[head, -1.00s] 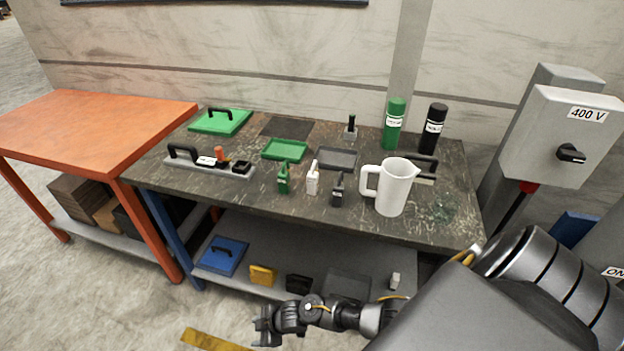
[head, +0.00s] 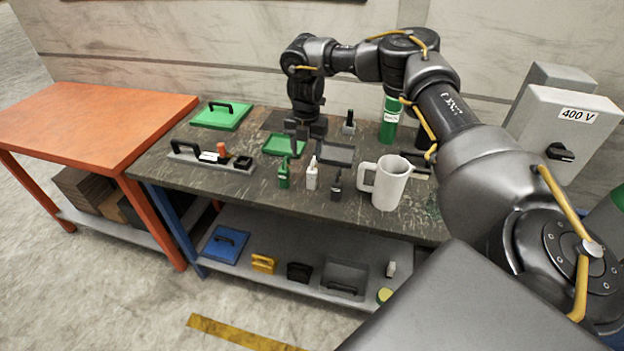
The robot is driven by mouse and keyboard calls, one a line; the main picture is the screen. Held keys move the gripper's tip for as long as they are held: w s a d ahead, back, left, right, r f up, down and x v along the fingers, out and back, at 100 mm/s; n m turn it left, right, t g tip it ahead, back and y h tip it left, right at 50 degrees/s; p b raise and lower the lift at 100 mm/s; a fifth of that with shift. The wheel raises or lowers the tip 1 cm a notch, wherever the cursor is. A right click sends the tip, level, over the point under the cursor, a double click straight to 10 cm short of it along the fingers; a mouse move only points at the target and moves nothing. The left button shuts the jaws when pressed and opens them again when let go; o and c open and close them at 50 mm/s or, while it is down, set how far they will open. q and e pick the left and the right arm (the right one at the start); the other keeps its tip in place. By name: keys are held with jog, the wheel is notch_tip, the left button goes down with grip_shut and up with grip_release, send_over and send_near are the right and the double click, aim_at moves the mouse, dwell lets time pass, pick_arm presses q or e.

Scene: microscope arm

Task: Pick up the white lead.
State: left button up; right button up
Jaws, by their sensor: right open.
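The white lead (head: 312,178) stands upright near the front of the dark worktable, a small white block with a narrow top. A similar green piece (head: 284,175) stands just left of it and a dark grey one (head: 336,187) just right. My right gripper (head: 305,147) points down, open and empty, just above and behind the white lead in the picture. I cannot tell its exact height over the table. My left gripper is not in view.
A white jug (head: 389,184) stands to the right of the leads. A green tray (head: 274,147) and a grey tray (head: 340,156) lie behind them. A green bottle (head: 390,123) stands behind my right arm. A grey holder with a handle (head: 242,169) lies left.

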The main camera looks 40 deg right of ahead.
aim_at(312, 170)
jog(key=shift+s+d+r, duration=0.15)
jog(key=shift+d+r, duration=0.55)
notch_tip(312, 170, down, 6)
jog(key=shift+r+p, duration=0.15)
jog(key=shift+p, duration=0.55)
jog(key=shift+s+f+p, duration=0.1)
jog(key=shift+f+p, duration=0.2)
jog(key=shift+p, duration=0.05)
notch_tip(312, 170, down, 4)
jog(key=shift+d+r+p, duration=0.1)
jog(key=shift+r+p, duration=0.05)
jog(key=shift+p, duration=0.65)
jog(key=shift+f, duration=0.45)
grip_shut()
